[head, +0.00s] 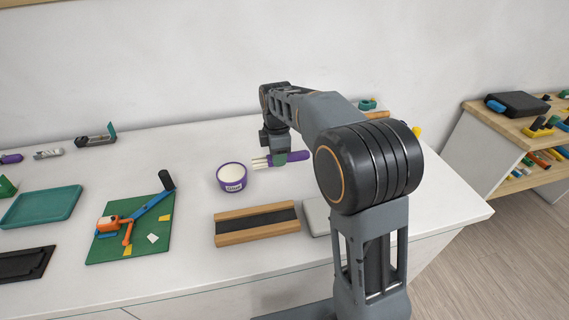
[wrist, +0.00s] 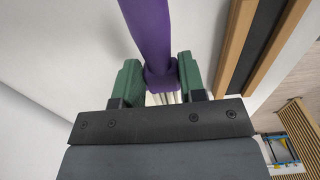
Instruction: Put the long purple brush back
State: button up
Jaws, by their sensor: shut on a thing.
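My gripper (head: 279,158) is shut on a purple brush (head: 297,156), which lies roughly level across the jaws. Its pale, pronged end points left in the head view. In the wrist view the green fingers of my gripper (wrist: 161,75) pinch the purple brush (wrist: 150,30) near the pale end. A purple-rimmed round tub (head: 231,178) with a white inside and a label stands on the table, left of and nearer than the brush. The brush appears raised, but its exact height cannot be told.
A wooden holder with a dark strip (head: 256,231) lies in front of the tub. A green board with a toy-like tool (head: 150,240), a teal tray (head: 42,207) and a black tray (head: 24,265) lie left. A grey slab (head: 316,213) is partly hidden by my arm. A shelf unit (head: 462,150) stands right.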

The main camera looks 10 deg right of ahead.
send_over(284, 172)
notch_tip(284, 172, down, 6)
jog(key=shift+f+p, duration=0.5)
jog(key=shift+f, duration=0.9)
jog(key=o, duration=0.9)
jog(key=shift+o, duration=0.2)
jog(key=shift+w, duration=0.1)
